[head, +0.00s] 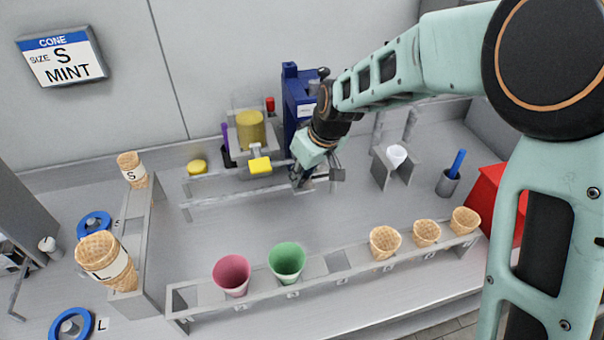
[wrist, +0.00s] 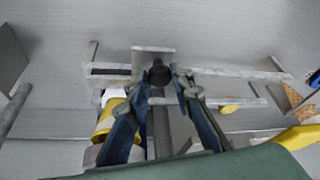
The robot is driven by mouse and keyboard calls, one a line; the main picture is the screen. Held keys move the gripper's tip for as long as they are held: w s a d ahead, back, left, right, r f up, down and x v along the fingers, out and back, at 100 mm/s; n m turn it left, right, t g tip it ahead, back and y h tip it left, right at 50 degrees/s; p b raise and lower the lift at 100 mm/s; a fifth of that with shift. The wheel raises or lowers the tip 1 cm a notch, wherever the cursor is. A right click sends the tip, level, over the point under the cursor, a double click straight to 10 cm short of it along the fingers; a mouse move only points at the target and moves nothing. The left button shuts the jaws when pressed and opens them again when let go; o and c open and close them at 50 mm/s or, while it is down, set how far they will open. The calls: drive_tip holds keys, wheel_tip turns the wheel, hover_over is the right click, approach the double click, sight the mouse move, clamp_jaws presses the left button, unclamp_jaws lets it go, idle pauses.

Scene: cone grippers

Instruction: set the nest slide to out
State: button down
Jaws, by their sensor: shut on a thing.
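The nest slide (wrist: 152,52) shows in the wrist view as a grey plate with a dark round knob (wrist: 159,73) at its near edge, between two pale rails. My gripper (wrist: 161,80) has its two fingers closed in on this knob, one on each side. In the head view my gripper (head: 302,180) reaches down at the right end of the rails (head: 230,197), in front of the blue machine (head: 291,95). The fingers and my arm hide most of the slide there. A small grey plate (head: 337,174) shows just right of the fingers.
A front rack (head: 330,282) holds a pink cone, a green cone and several waffle cones. A white cup on a stand (head: 392,170) is to the right. A sign (head: 62,57) reads size S, mint.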

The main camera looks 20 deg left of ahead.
drive_tip(key=s+a, duration=0.1)
drive_tip(key=s+a+b, duration=0.1)
drive_tip(key=a, duration=0.1)
drive_tip(key=shift+s+a, duration=0.2)
drive_tip(key=shift+s, duration=0.2)
drive_tip(key=c, duration=1.7)
unclamp_jaws()
drive_tip(key=shift+r, duration=0.1)
drive_tip(key=v, duration=1.2)
drive_tip(key=shift+c, duration=0.2)
